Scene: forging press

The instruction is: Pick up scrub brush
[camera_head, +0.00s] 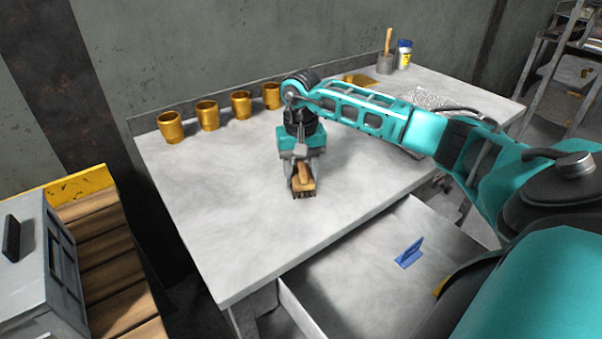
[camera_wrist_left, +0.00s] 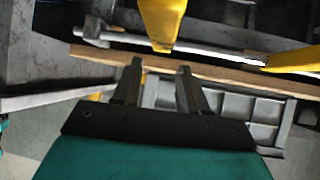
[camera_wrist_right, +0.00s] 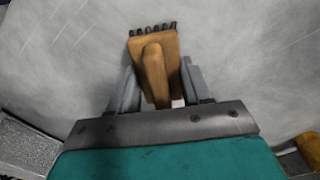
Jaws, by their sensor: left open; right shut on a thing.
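The scrub brush (camera_head: 303,183) is a wooden block with a raised handle and dark bristles. It is at the middle of the grey worktable (camera_head: 230,220). My right gripper (camera_head: 302,172) is shut on its handle; in the right wrist view the brush (camera_wrist_right: 165,45) sits between the fingers of my right gripper (camera_wrist_right: 157,85), bristles pointing away. Whether the brush touches the tabletop I cannot tell. My left gripper shows only in the left wrist view (camera_wrist_left: 160,68); it is open, with nothing between its fingers.
Several brass cups (camera_head: 207,115) line the table's back edge. A pot with a wooden-handled tool (camera_head: 386,62) and a white-blue bottle (camera_head: 403,55) stand at the back right. A drawer with a blue item (camera_head: 409,253) is open in front. The tabletop left of my right gripper is clear.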

